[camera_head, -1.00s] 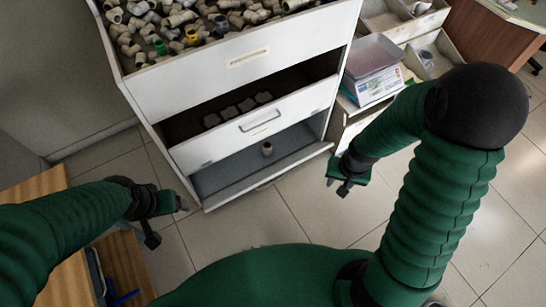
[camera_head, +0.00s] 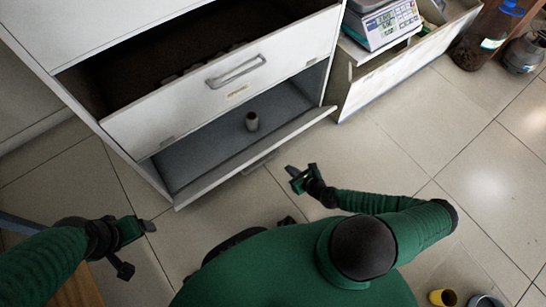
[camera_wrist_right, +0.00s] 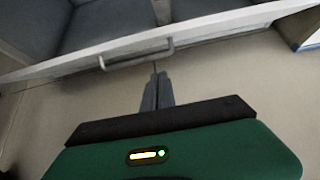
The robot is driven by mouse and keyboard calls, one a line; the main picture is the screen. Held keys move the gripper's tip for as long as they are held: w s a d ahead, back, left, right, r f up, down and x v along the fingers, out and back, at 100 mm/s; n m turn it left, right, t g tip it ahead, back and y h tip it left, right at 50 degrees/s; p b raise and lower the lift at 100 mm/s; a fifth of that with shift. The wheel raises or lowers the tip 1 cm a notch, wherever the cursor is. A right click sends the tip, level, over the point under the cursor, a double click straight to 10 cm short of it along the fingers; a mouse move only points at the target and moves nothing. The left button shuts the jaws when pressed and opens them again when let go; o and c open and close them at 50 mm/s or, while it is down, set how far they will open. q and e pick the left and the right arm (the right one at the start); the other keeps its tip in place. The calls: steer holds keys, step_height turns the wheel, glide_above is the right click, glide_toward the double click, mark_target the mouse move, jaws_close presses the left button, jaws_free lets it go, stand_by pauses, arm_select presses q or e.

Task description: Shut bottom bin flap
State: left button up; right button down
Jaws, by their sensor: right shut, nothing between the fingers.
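The bottom bin flap (camera_head: 255,157) of the white cabinet is open, tilted outward, with its inner grey side showing in the head view. Its front face and bar handle (camera_wrist_right: 137,55) show in the right wrist view. My right gripper (camera_head: 290,172) is shut and empty, low in front of the flap's right half. Its closed fingers (camera_wrist_right: 157,92) point at the flap just below the handle; I cannot tell whether they touch. My left gripper (camera_head: 137,248) is open and empty, left of the cabinet front.
Above is another open bin (camera_head: 225,85) with a handle and dark contents. A low shelf unit (camera_head: 400,62) with a scale (camera_head: 385,22) stands right of the cabinet. A dark jug (camera_head: 485,40) and yellow cup (camera_head: 442,297) are on the floor. Tiled floor at right is mostly clear.

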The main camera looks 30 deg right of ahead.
steer(key=w+f+b, duration=0.2)
steer(key=w+b, duration=0.2)
steer(key=w, duration=0.5)
steer(key=shift+w+a+f+b, duration=0.15)
steer(key=shift+w+a+b, duration=0.15)
steer(key=shift+a, duration=0.15)
